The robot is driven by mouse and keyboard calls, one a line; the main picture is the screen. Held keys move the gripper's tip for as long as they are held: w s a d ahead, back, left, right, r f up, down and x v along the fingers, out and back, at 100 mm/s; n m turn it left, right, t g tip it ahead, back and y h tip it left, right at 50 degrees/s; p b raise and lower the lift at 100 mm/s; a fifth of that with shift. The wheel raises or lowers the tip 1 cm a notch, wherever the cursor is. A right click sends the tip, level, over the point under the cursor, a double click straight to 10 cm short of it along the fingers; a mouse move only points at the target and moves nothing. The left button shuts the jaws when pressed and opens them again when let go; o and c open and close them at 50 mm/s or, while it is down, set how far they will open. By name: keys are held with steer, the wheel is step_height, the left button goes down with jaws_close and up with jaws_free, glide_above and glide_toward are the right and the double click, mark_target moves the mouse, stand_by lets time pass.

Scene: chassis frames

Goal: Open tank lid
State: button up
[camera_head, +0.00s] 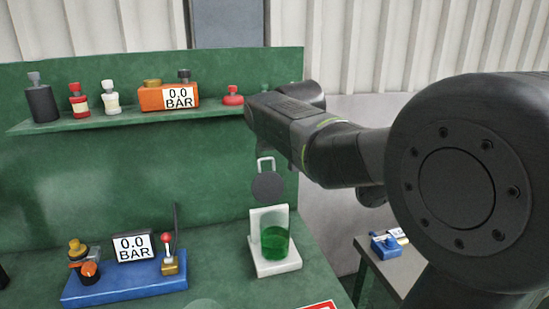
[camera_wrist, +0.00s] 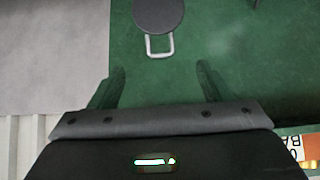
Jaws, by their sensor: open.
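The tank (camera_head: 275,242) is a clear cup of green liquid on a white stand (camera_head: 275,268) at the bench's right end. A dark round lid (camera_head: 267,187) with a pale loop handle (camera_head: 265,164) shows above the tank, apart from it in the head view. I cannot tell whether it touches the green panel behind. In the wrist view the lid (camera_wrist: 158,15) is at the top edge, its handle (camera_wrist: 159,55) pointing toward my gripper. My gripper (camera_wrist: 158,78) is open and empty, with the handle a little beyond and between its fingertips. In the head view my arm mostly hides the gripper.
A blue base (camera_head: 125,284) with a gauge, a valve and a red-knobbed lever stands left of the tank. A green shelf (camera_head: 130,117) above holds bottles and an orange gauge box (camera_head: 168,97). A grey side table (camera_head: 399,268) stands at the right.

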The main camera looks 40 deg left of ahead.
steer(key=shift+s+d+r, duration=0.1)
steer(key=shift+r, duration=0.05)
steer(key=shift+c, duration=1.3)
steer(key=a+p, duration=0.1)
steer(key=w+a+r+p, duration=0.1)
steer(key=shift+r+p, duration=0.25)
steer(key=shift+p, duration=0.1)
steer(key=c, duration=0.7)
steer(key=shift+g+h, duration=0.5)
steer(key=shift+h, duration=0.1)
steer(key=a+p, duration=0.1)
steer(key=w+a+p, duration=0.1)
steer(key=a, duration=0.1)
steer(key=w+a+p, duration=0.1)
steer(key=shift+a+r+p, duration=0.2)
steer(key=shift+r+p, duration=0.1)
steer(key=shift+p, duration=0.1)
jaws_close()
steer(key=p+x, duration=0.2)
steer(key=x, duration=0.8)
steer(key=shift+a+f+p, duration=0.25)
steer(key=shift+f+p, duration=0.05)
steer(key=shift+p, duration=0.1)
